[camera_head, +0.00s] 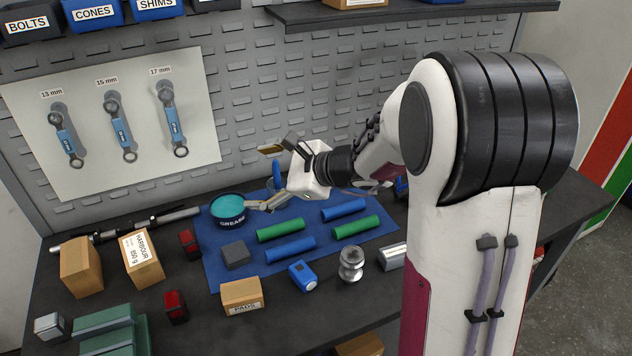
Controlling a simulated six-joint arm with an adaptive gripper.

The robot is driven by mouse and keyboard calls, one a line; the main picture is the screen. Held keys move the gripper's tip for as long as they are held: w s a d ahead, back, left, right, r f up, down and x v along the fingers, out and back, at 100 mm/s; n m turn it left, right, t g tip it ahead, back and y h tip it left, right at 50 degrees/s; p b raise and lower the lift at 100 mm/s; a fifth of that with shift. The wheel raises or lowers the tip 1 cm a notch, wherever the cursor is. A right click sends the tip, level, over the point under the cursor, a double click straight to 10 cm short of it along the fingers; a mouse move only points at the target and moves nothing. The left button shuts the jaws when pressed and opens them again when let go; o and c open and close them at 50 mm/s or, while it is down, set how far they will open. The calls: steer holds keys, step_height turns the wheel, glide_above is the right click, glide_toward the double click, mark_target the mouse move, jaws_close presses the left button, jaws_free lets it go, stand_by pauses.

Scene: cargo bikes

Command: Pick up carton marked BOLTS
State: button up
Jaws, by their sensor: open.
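No carton with a readable BOLTS label shows. The word BOLTS is on a dark bin (28,27) at the upper left of the wall. A plain brown carton (80,268) stands at the left of the bench, with no label visible. Beside it stands a carton marked HARBOUR 850 g (142,262). A low carton marked PADS (242,296) sits at the front of the blue mat. Another carton (360,3) on the upper shelf is cut off by the frame. My gripper (261,177) is open and empty, with its lower finger close to the grease tin.
The teal-topped grease tin (229,210) and several blue and green tubes (281,228) lie on the blue mat (222,267). Red lights (176,307), a grey box (236,254) and a metal part (351,265) stand around. Wrenches (120,127) hang behind.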

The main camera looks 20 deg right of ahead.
steer(key=w+d+f+m+t+h, duration=0.1)
steer(key=w+d+f+m+h, duration=0.1)
steer(key=d, duration=0.4)
steer(key=w+d+f+m+t+h, duration=0.1)
steer(key=w+d+f+m+h, duration=0.1)
steer(key=w+d+f+m, duration=0.2)
steer(key=w+d+f+m+t+h, duration=0.1)
steer(key=w+d+f+m+h, duration=0.1)
steer(key=d+f+m, duration=0.5)
steer(key=shift+w+d+f, duration=0.2)
steer(key=shift+w+d, duration=0.05)
steer(key=shift+d, duration=0.3)
steer(key=shift+w+d+f, duration=0.15)
steer(key=shift+w+d, duration=0.1)
steer(key=shift+d, duration=0.35)
steer(key=shift+w+d+f, duration=0.2)
steer(key=shift+w+d, duration=0.05)
steer(key=shift+d, duration=0.3)
steer(key=shift+x, duration=1.25)
steer(key=shift+w+a+f, duration=0.25)
steer(key=shift+w+f, duration=0.95)
steer(key=shift+w, duration=0.05)
steer(key=shift+x, duration=1)
